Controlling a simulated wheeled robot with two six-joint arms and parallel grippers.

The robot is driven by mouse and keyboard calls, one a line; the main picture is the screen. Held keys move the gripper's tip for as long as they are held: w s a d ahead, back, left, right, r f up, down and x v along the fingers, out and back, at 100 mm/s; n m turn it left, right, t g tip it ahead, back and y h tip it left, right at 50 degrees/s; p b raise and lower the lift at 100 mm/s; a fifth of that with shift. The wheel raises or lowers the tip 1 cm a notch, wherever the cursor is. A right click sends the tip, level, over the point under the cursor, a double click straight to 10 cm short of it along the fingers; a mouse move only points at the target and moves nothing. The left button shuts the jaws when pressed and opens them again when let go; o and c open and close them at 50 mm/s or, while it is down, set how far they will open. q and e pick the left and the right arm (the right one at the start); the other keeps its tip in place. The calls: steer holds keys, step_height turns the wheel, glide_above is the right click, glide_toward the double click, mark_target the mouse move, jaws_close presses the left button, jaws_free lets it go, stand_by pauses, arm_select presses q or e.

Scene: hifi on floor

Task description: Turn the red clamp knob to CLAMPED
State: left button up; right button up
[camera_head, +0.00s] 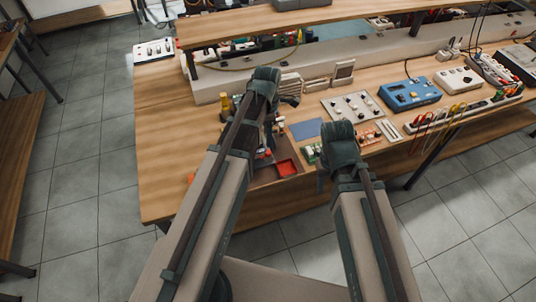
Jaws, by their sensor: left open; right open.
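A small red part (263,154) shows on the bench beside my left forearm, just below my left gripper (270,137). It may be the red clamp knob, but it is partly covered, and its setting and any CLAMPED label cannot be read. My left gripper points down over the bench and is open; its fingertips are small and dark here, and I cannot tell whether they touch the red part. My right gripper (322,181) is open near the bench's front edge, right of the red tray, mostly hidden behind its own wrist. I see nothing held in either gripper.
A red tray (287,168) lies right of the red part, with a blue pad (305,130) behind it. The wooden bench (165,130) is bare at left.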

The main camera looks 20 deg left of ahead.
mark_target(268, 152)
arm_select(q)
step_height(268, 152, down, 8)
steer(key=b, duration=0.7)
steer(key=shift+s+f, duration=0.15)
jaws_close()
